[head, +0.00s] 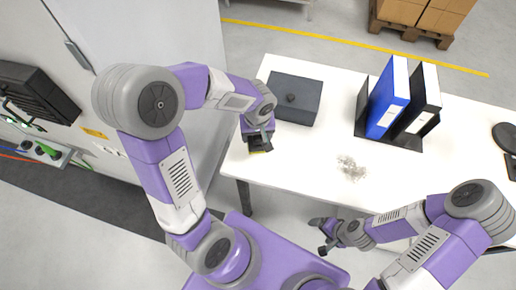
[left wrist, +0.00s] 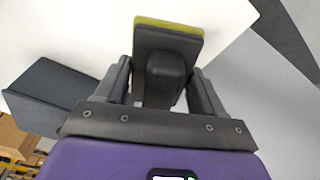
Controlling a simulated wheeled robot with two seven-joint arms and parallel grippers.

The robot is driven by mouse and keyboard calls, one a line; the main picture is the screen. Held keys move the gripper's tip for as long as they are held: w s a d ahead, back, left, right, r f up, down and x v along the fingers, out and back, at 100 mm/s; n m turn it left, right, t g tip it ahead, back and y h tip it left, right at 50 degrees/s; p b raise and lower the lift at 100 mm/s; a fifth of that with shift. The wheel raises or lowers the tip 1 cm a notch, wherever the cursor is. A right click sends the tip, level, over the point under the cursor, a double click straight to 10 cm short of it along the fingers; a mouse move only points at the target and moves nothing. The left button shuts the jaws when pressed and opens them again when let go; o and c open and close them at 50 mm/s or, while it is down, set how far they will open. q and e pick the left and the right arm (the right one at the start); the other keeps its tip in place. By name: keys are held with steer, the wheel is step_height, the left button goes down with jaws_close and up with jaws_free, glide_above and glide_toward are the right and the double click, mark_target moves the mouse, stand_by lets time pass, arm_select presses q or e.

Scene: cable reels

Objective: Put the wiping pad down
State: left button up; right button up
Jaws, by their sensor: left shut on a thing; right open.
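The wiping pad (left wrist: 168,38) has a dark grey back with a block-shaped grip and a yellow-green pad edge. My left gripper (left wrist: 165,85) is shut on its grip, with a finger on each side. In the head view the left gripper (head: 258,140) is over the left end of the white table (head: 310,165), and the pad is mostly hidden beneath it, with a bit of yellow showing. I cannot tell whether the pad touches the table. My right gripper (head: 326,236) is open and empty, in front of the table's near edge.
A dark grey flat case (head: 303,95) with a knob lies just right of the left gripper. A patch of grey dust (head: 351,168) is mid-table. A blue binder (head: 388,98) and a black binder (head: 418,100) stand in a holder behind it. The table's front left is clear.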

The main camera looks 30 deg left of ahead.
mark_target(257, 146)
arm_select(q)
step_height(257, 146, down, 7)
steer(key=shift+f+b, duration=0.1)
steer(key=shift+b, duration=1)
steer(key=o, duration=1)
